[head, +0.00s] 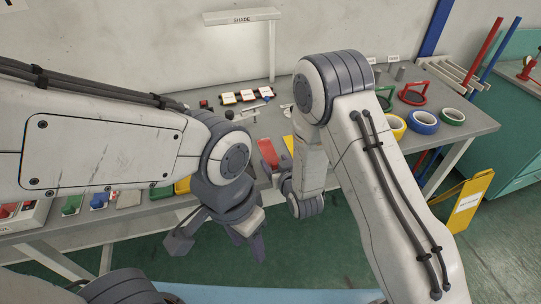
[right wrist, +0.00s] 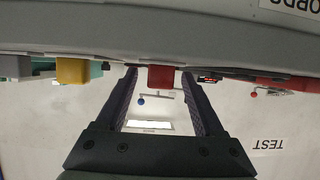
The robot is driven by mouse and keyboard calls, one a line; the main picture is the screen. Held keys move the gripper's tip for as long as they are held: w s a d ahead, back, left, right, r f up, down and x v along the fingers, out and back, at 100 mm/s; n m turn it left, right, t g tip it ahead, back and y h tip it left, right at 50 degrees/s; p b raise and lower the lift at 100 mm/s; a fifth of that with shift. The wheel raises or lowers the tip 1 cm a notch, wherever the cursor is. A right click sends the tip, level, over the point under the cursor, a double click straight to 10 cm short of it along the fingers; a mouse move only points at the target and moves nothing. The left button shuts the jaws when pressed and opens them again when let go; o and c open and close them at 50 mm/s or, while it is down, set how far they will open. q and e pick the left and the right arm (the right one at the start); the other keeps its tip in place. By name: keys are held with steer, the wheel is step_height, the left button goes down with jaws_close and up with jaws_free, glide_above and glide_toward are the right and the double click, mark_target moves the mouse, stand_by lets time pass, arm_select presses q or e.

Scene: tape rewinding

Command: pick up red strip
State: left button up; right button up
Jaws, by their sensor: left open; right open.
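The red strip (head: 268,153) lies on the grey workbench, left of my right forearm in the head view. In the right wrist view the red strip's end (right wrist: 161,77) shows at the bench edge, between the spread fingertips of my right gripper (right wrist: 160,74). No grip on it shows. In the head view my right gripper (head: 284,181) is partly hidden by its own wrist, close to the bench's front edge. My left gripper (head: 218,246) is open and empty, pointing down in front of the bench.
The grey bench (head: 455,142) holds yellow, blue and green tape rolls (head: 423,122) at right and small labelled items (head: 246,96) at the back. A yellow piece (right wrist: 72,70) sits beside the red strip in the right wrist view. A yellow sign (head: 466,203) stands on the floor.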

steer(key=shift+w, duration=0.1)
steer(key=shift+c, duration=0.3)
jaws_close()
steer(key=shift+r, duration=0.1)
